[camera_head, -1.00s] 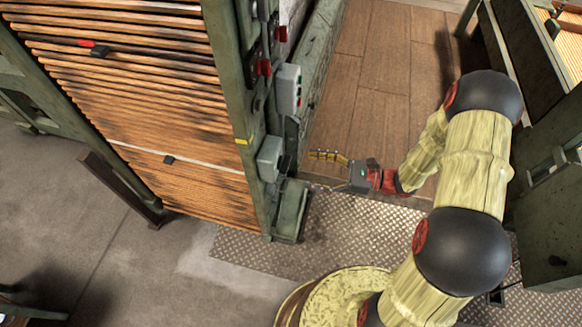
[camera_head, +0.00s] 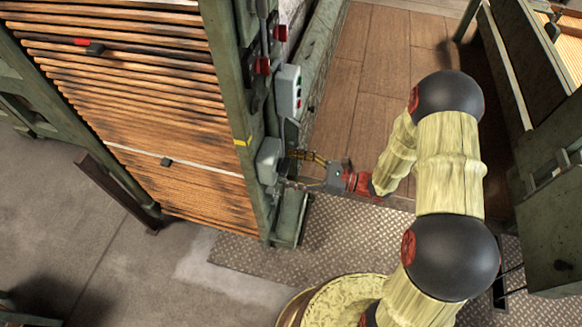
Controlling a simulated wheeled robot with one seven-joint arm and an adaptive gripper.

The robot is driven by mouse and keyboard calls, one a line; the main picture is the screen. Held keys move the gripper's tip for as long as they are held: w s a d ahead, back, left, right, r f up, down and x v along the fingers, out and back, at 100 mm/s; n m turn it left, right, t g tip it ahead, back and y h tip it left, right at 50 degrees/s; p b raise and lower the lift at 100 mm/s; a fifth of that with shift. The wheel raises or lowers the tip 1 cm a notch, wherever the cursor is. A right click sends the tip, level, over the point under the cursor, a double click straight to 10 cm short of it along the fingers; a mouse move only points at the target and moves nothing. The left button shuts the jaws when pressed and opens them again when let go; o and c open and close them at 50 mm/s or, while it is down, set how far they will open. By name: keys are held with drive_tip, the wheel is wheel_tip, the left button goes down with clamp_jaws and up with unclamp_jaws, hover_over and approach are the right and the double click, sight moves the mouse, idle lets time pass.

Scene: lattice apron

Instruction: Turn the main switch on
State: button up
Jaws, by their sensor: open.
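A grey switch box (camera_head: 269,160), which looks like the main switch, is mounted low on the green machine post. Its dark handle, on the box's right side, is now mostly hidden by my fingers, so I cannot tell its position. My gripper (camera_head: 289,168) is open, its two fingers pointing left at the box's right face. One finger is above the other, and they appear to lie on either side of the handle. I cannot tell whether they touch it.
A grey button box (camera_head: 289,91) with green and red buttons sits higher on the post (camera_head: 234,110). Red-knobbed levers (camera_head: 263,66) are above it. A wooden slatted panel (camera_head: 140,110) is at left.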

drive_tip(key=shift+c, duration=0.4)
drive_tip(key=c, duration=1.1)
drive_tip(key=shift+p, duration=0.35)
drive_tip(key=shift+w+m+p, duration=0.1)
drive_tip(key=shift+m+p, duration=7.45)
drive_tip(key=shift+m, duration=1.35)
drive_tip(key=shift+o, duration=0.2)
drive_tip(key=o, duration=1.1)
